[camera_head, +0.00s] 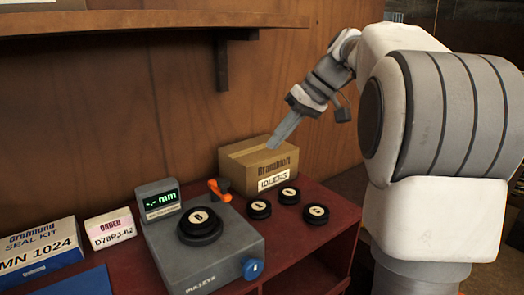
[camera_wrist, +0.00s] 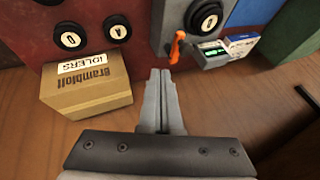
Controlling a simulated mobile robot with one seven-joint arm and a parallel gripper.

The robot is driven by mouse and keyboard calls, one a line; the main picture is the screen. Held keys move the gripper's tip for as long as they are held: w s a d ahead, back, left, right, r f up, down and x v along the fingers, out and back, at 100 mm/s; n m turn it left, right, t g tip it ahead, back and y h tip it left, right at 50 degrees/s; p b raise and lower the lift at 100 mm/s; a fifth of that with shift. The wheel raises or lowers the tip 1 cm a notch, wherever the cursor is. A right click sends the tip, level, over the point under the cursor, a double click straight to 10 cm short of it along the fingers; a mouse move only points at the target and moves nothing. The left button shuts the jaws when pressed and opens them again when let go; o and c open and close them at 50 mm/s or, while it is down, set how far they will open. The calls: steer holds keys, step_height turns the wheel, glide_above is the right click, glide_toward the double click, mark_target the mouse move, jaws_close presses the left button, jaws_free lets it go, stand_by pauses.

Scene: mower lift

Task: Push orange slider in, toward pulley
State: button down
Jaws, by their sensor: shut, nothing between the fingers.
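The orange slider (camera_head: 219,190) sticks up at the back edge of the grey measuring device (camera_head: 225,250). A black pulley (camera_head: 200,225) with a white label lies on top of the device, apart from the slider in the head view. My gripper (camera_head: 272,147) is shut and empty, above and behind the box, to the right of the slider. In the wrist view my fingertips (camera_wrist: 160,72) point toward the device, and the orange slider (camera_wrist: 177,46) shows just beyond them to the right. I cannot tell the exact gap; no contact is clear.
A cardboard box labelled IDLERS (camera_head: 262,160) stands right of the slider. Several loose black discs (camera_head: 288,196) lie on the red bench. A small display (camera_head: 160,198) reads "-.- mm". A blue knob (camera_head: 252,269) sits on the device's front. A wooden shelf (camera_head: 150,22) hangs above.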

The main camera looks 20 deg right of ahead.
mark_target(225, 183)
steer(key=w+a+f, duration=0.1)
steer(key=a+f, duration=0.6)
steer(key=a, duration=0.1)
steer(key=shift+w+f+p, duration=0.3)
steer(key=shift+w+f, duration=0.1)
steer(key=shift+a, duration=0.1)
steer(key=s+a+m+b, duration=0.1)
steer(key=m, duration=0.1)
steer(key=a+m+t+h+b, duration=0.1)
steer(key=b, duration=0.1)
steer(key=shift+s+a+m+t, duration=0.15)
steer(key=shift+s+m+t, duration=0.15)
steer(key=shift+s+m, duration=0.1)
steer(key=shift+s+a+h+b, duration=0.1)
steer(key=shift+a+h+b, duration=0.25)
steer(key=shift+a, duration=0.1)
